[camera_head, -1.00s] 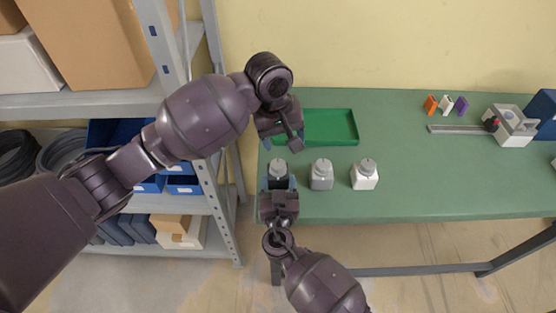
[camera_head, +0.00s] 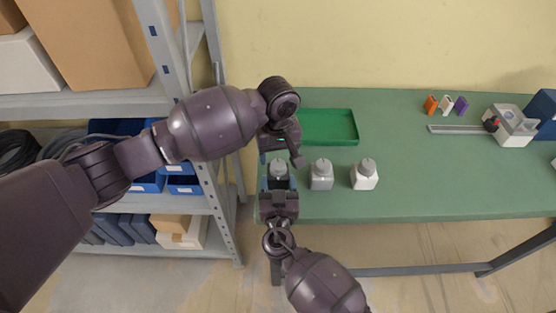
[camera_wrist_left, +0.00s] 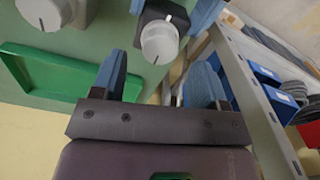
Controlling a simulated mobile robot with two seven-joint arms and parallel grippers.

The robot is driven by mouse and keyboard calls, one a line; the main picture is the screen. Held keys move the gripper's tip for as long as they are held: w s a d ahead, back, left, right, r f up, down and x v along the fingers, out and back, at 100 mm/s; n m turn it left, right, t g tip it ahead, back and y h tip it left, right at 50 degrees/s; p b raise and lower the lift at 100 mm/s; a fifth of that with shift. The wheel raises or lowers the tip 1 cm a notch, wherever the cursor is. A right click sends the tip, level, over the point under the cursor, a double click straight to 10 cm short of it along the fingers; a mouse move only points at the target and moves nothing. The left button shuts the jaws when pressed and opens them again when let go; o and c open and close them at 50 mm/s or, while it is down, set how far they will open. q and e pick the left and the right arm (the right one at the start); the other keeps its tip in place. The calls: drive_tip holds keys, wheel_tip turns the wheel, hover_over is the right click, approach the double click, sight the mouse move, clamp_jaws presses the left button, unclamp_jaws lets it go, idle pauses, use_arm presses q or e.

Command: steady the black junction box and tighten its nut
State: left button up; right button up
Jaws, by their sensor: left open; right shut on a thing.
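The black junction box stands at the front left edge of the green table, its dark side (camera_head: 278,184) mostly hidden between the right gripper's fingers. Its pale grey round nut (camera_head: 278,167) is on top; in the left wrist view the nut (camera_wrist_left: 159,42) shows a dark line across its face. My right gripper (camera_head: 278,182) is shut on the box from the front. My left gripper (camera_head: 281,158) is open and empty, above and just behind the nut. Its blue fingers (camera_wrist_left: 157,82) point toward the nut in the left wrist view, apart from it.
A grey box (camera_head: 321,176) and a white box (camera_head: 364,176) with similar nuts stand to the right. A green tray (camera_head: 331,127) lies behind. A shelf rack (camera_head: 212,170) stands close on the left.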

sight(278, 163)
use_arm(q)
drive_tip(key=shift+f, duration=1.6)
drive_tip(key=c, duration=0.9)
drive_tip(key=shift+c, duration=0.2)
